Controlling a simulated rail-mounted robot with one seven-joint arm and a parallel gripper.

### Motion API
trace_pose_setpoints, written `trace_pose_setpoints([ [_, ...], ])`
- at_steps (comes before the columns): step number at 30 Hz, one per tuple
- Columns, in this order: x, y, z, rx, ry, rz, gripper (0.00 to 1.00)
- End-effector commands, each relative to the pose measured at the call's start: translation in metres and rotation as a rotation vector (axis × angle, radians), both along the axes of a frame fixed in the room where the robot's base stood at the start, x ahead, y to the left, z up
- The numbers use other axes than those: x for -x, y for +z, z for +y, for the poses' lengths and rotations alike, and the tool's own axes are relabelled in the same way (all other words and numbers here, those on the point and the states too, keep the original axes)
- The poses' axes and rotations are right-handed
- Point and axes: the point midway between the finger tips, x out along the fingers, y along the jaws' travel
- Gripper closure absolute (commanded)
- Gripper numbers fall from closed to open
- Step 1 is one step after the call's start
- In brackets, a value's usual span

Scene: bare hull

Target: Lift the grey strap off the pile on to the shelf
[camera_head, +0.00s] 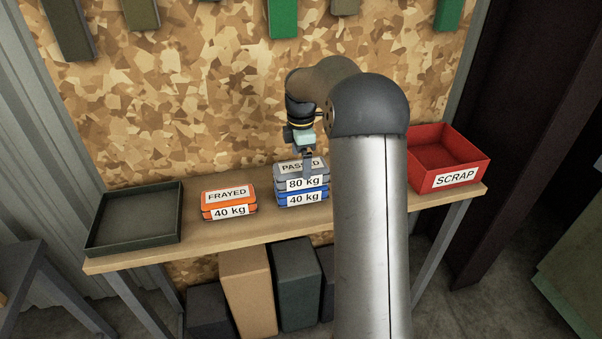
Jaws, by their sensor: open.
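The grey strap (282,180) is a folded bundle labelled "PASSED" on top and "80 kg" on its front. It lies on top of a blue strap (284,201) labelled "40 kg", and the two form a pile on the wooden shelf (240,232). My gripper (307,172) points down at the grey strap from above, with its fingers in front of the label. It is open. Whether the fingers touch the strap cannot be told. My arm hides the right edge of the pile and the shelf behind it.
An orange strap (229,204) labelled "FRAYED" and "40 kg" lies left of the pile. An empty dark tray (133,242) stands at the shelf's left end, a red "SCRAP" bin (427,177) at its right. Bare shelf shows between the orange strap and the pile.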

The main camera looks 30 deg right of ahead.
Motion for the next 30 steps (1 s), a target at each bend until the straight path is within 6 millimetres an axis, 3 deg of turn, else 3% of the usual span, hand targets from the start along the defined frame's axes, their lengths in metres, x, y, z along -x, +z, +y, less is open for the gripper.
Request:
trace_pose_setpoints([
  [9,0.001,-0.043,0.001,-0.001,0.001,0.004,0.06],
  [17,0.0,-0.048,0.0,0.0,0.0,0.0,0.06],
  [18,0.0,-0.048,0.0,0.0,0.0,0.0,0.09],
  [20,0.0,-0.048,0.0,0.0,0.0,0.001,0.26],
  [24,0.0,-0.048,0.0,0.0,0.0,0.001,0.65],
  [30,0.0,-0.047,0.0,0.0,0.0,-0.001,0.66],
])
